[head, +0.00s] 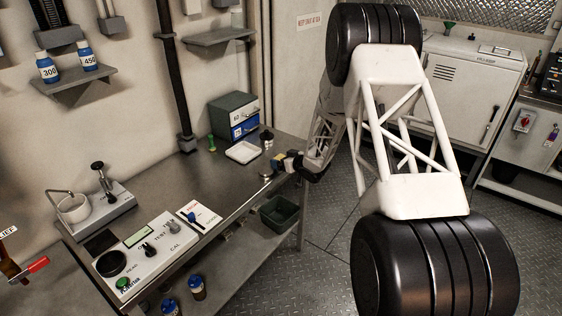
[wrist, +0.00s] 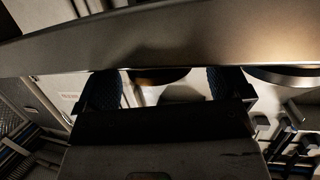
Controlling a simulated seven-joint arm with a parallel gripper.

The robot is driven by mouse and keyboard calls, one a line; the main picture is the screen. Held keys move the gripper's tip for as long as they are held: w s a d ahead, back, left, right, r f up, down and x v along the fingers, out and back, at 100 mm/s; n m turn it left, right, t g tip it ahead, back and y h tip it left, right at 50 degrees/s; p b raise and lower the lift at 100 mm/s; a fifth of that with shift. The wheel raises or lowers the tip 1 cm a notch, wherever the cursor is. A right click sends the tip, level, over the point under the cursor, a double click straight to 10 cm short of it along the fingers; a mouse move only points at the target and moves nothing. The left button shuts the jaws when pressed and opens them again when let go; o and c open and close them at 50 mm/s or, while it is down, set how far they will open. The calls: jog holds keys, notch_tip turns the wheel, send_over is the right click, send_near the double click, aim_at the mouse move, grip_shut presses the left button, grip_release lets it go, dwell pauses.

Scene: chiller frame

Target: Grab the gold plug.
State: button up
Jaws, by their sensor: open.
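In the wrist view, the two dark ribbed fingers of my gripper (wrist: 170,88) stand apart.
Small yellow and black pieces (head: 279,157) lie close behind the gripper. A white tray (head: 243,152), a drawer box (head: 234,116) and a green piece (head: 211,143) stand farther back. A test panel (head: 150,250) occupies the near bench. A dark bin (head: 278,213) sits below the bench edge.

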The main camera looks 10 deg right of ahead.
dwell(0.4)
jog(key=c, duration=1.3)
jog(key=shift+c, duration=0.2)
jog(key=shift+r, duration=0.15)
jog(key=shift+r, duration=0.7)
jog(key=shift+s+r, duration=0.25)
jog(key=shift+r, duration=0.3)
jog(key=shift+s+r, duration=0.2)
jog(key=shift+r, duration=0.3)
jog(key=s+r, duration=0.1)
jog(key=s, duration=1.4)
jog(key=shift+d+r, duration=0.15)
